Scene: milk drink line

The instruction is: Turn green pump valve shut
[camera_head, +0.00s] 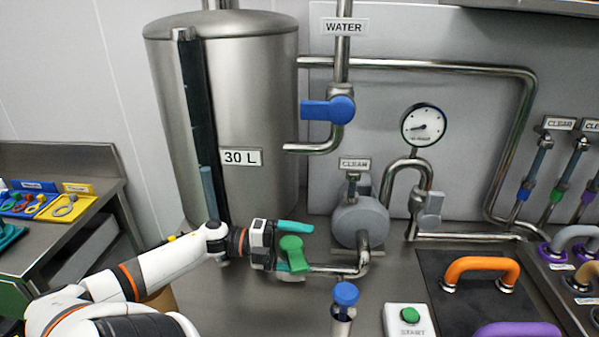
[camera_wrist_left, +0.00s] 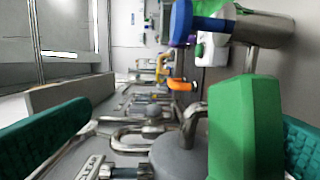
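The green pump valve (camera_head: 293,253) sits on the pipe low in front of the tank, left of the grey pump. Its handle points down and slightly right in the head view. My left gripper (camera_head: 303,246) is open, with its teal fingers on either side of the green handle. In the left wrist view the green handle (camera_wrist_left: 245,130) stands between the fingers, close to the right one and well apart from the left one. I cannot tell whether it touches the right finger. My right gripper is not in view.
The grey pump (camera_head: 360,221) stands just right of the valve. A blue water valve (camera_head: 328,109) and a gauge (camera_head: 423,125) are above. The steel tank (camera_head: 250,100) stands behind my left gripper.

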